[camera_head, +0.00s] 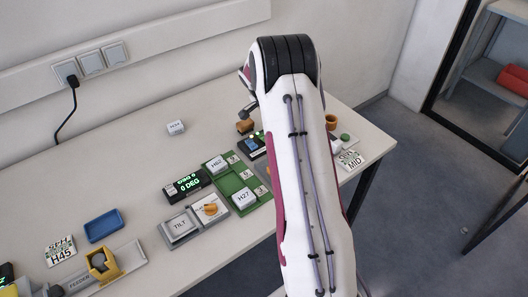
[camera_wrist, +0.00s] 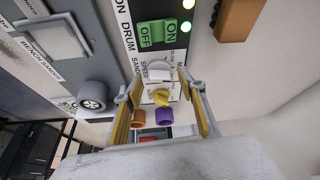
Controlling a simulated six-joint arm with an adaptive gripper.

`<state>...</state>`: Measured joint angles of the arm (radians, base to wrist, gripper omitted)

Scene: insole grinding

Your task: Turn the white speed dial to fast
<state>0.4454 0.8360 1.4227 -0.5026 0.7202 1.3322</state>
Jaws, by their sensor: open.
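In the head view my own arm hides the gripper and the dial.
A yellow knob (camera_wrist: 161,97) appears just below the dial, with orange (camera_wrist: 138,125) and purple (camera_wrist: 165,116) round pieces beyond. A grey wheel (camera_wrist: 92,95) is left, a brown block (camera_wrist: 240,18) upper right. The head view shows a blue tray (camera_head: 104,226) and green tray (camera_head: 232,182) on the table.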

